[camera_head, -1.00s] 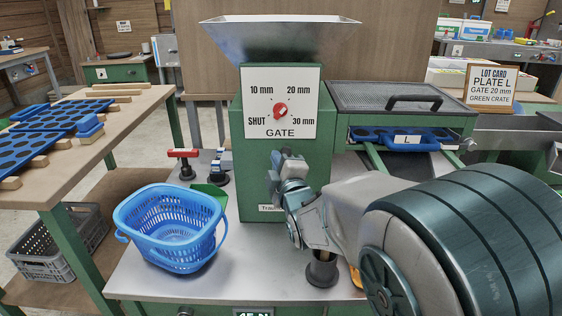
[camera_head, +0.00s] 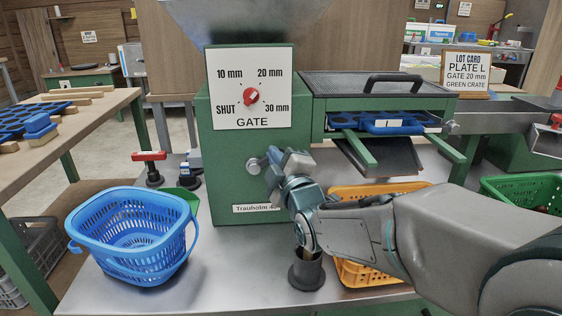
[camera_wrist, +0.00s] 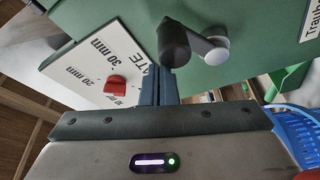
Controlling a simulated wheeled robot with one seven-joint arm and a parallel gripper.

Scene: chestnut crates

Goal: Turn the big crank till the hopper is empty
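The grey hopper (camera_head: 245,18) sits on the green machine (camera_head: 222,175); its inside is hidden. The big crank's round hub (camera_head: 254,165) shows on the machine's front. In the wrist view the crank has a pale hub (camera_wrist: 216,49) and a dark handle (camera_wrist: 173,45). My gripper (camera_head: 277,168) is at the crank, just right of the hub. In the wrist view its two fingers (camera_wrist: 160,85) are close together, with their tips at the handle. Whether they are clamped on it is unclear. The red gate knob (camera_head: 251,97) is on the white panel; its setting is too small to read.
A blue basket (camera_head: 130,235) stands at left on the metal top. A dark cup (camera_head: 306,272) stands below my wrist. An orange crate (camera_head: 375,275) is partly behind my arm, and a green crate (camera_head: 525,190) is at right. A blue plate (camera_head: 375,122) sits under the mesh cover.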

